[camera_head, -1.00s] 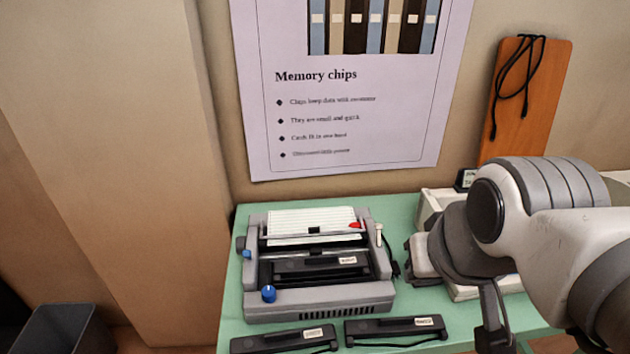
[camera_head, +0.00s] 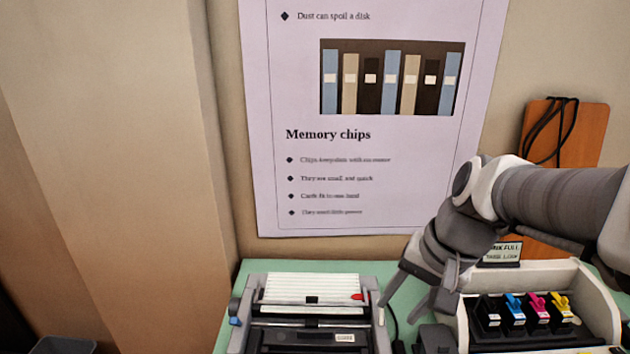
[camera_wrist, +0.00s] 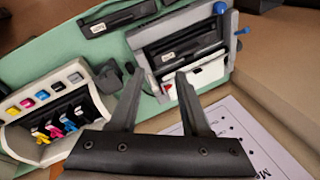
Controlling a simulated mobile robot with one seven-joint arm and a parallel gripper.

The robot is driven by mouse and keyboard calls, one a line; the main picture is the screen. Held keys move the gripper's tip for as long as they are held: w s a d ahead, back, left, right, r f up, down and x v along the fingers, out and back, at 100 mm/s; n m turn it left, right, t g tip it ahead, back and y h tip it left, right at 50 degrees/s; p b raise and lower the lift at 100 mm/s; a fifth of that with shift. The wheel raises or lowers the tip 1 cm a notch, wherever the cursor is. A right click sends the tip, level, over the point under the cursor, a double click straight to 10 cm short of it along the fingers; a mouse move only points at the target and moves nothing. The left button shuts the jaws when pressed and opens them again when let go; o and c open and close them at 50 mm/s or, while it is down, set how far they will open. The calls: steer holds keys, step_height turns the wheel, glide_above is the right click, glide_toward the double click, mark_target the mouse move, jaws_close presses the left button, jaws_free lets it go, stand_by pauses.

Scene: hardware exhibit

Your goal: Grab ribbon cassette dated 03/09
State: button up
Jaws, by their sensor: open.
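A grey dot-matrix printer (camera_head: 235,345) stands on the green table, and it also shows in the wrist view (camera_wrist: 226,28). A black ribbon cassette (camera_head: 290,342) with a small white label sits in the printer, and it also shows in the wrist view (camera_wrist: 199,41). Another black cassette (camera_wrist: 120,18) lies on the table beside the printer in the wrist view. The label dates are too small to read. My gripper (camera_head: 413,293) is open and empty, above the table at the printer's right; its spread fingers show in the wrist view (camera_wrist: 158,82), near the printer's paper side.
A white-walled unit (camera_head: 597,305) with colored ink cartridges stands right of the printer, with a small sign (camera_head: 501,252) behind it. A poster (camera_head: 400,190) and an orange board (camera_head: 588,140) with a black cord are at the wall. A dark cable runs beside the printer.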

steer(key=w+d+f+m+g+y, duration=0.25)
steer(key=w+f+m+y, duration=0.25)
steer(key=w+f+m, duration=0.25)
steer(key=m+y, duration=0.5)
steer(key=m, duration=0.1)
glide_toward(320, 331)
steer(key=shift+n+t, duration=0.25)
steer(key=x, duration=0.9)
steer(key=shift+s, duration=0.15)
jaws_close()
